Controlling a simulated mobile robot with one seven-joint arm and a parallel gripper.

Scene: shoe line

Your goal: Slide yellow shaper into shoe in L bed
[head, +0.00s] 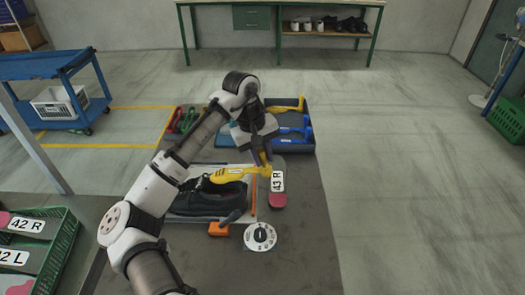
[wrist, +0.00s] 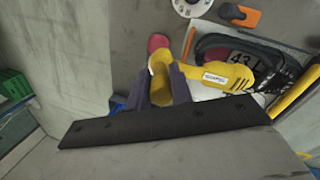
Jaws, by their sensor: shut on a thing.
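My gripper (head: 263,158) is shut on the yellow shaper (head: 232,174) near its handle end. In the wrist view my gripper (wrist: 165,92) has its dark fingers on either side of the yellow handle, and the shaper (wrist: 228,79) points right toward the black shoe (wrist: 290,76). In the head view the black shoe (head: 205,198) lies on a pale bed (head: 250,187) on the dark bench. The shaper is over the shoe's far side; I cannot tell whether its tip is inside the opening. A label reading 43 shows beside the shoe in the wrist view.
A dark tray (head: 312,149) behind holds another yellow shaper (head: 285,107) and blue ones (head: 297,131). A green crate (head: 62,243) stands at left.

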